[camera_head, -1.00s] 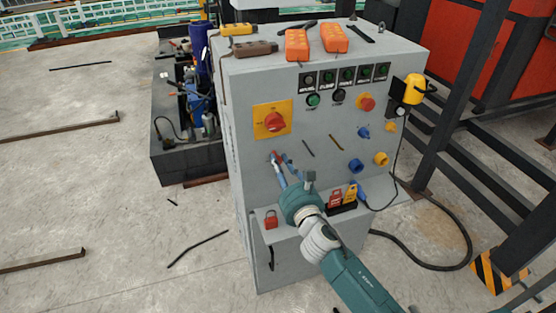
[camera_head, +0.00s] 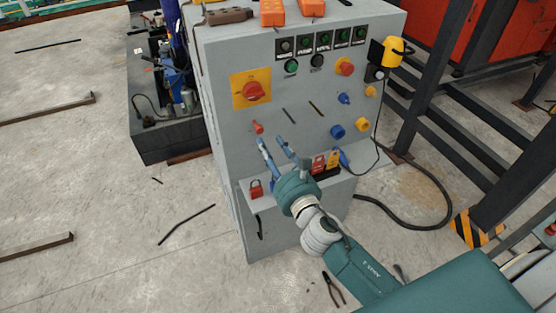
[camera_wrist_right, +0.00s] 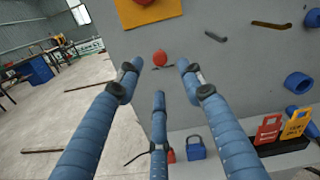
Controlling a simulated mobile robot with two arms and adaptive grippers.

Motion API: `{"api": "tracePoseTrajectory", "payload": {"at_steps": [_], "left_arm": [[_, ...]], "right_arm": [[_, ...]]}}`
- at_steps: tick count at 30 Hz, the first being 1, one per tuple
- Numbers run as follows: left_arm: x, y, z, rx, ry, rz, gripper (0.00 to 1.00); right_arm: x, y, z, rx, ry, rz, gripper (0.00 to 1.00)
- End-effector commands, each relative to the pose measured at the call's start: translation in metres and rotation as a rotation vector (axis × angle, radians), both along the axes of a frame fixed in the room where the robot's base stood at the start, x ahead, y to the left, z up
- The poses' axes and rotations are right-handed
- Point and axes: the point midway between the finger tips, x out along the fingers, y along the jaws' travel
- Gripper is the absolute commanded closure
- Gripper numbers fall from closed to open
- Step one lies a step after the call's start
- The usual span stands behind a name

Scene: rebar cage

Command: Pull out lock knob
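The lock knob is a small red knob (camera_head: 257,127) on the grey cabinet's front, below the yellow plate with the red rotary switch (camera_head: 253,91). In the right wrist view the knob (camera_wrist_right: 160,58) shows as a red ball beyond the fingertips, in the gap between the upper two. My right gripper (camera_head: 272,142) has its blue fingers spread, open and empty, in front of and slightly below the knob. In the wrist view its fingers (camera_wrist_right: 160,78) look apart from the knob. How far the knob sticks out is hard to tell. My left gripper is not in view.
The cabinet (camera_head: 220,125) carries buttons and more knobs to the right. A ledge below holds a red padlock (camera_head: 256,189), a blue padlock (camera_wrist_right: 195,147) and red and yellow tags (camera_head: 326,162). A black cable (camera_head: 425,212) and steel frame stand right; the floor left is mostly clear.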

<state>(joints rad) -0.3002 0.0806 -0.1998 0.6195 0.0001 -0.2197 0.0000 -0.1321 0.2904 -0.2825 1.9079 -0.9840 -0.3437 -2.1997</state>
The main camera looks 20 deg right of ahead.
Motion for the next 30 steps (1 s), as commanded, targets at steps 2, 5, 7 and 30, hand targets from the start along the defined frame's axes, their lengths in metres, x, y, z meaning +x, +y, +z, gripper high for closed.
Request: {"api": "tracePoseTrajectory", "payload": {"at_steps": [2,5,7,30], "left_arm": [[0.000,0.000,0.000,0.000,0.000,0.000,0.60],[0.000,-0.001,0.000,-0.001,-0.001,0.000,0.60],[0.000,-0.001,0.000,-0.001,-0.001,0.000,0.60],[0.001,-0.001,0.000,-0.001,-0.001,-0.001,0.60]], "right_arm": [[-0.018,0.000,-0.001,0.001,0.003,0.000,0.62],[-0.034,-0.001,-0.001,0.002,0.002,0.000,0.62],[-0.042,-0.001,0.000,0.001,0.001,0.000,0.62],[-0.052,-0.004,-0.015,0.047,0.029,-0.004,0.62]]}}
